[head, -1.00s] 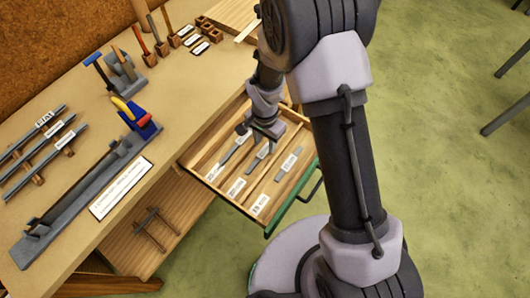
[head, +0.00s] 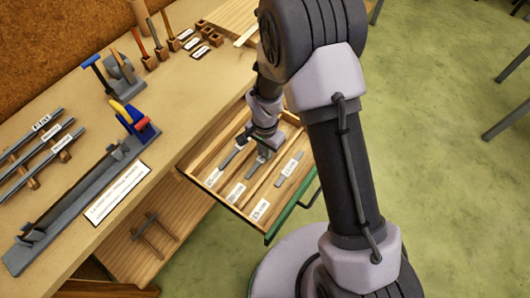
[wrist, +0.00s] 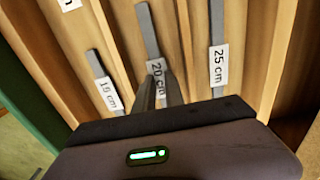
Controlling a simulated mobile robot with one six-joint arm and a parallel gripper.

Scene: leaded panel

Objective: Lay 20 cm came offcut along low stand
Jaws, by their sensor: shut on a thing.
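The 20 cm came offcut (wrist: 149,32) is a flat grey strip with a white tag, lying in the middle slot of the open drawer (head: 233,205). My gripper (wrist: 158,88) is shut on it at its tagged part. In the head view my gripper (head: 264,146) is low in the drawer, and the strip's end (head: 254,168) shows beside it. The strip seems still down in its slot; any gap beneath is hidden. A low stand (head: 154,234) with two rests is on the lower wooden shelf at the bench's front.
The 25 cm offcut (wrist: 217,45) and a shorter offcut (wrist: 97,65) lie in neighbouring slots between wooden dividers. On the bench are a long grey trough (head: 75,205), bars on wooden blocks (head: 40,150) and a blue-and-red tool (head: 138,122). Green floor lies open at right.

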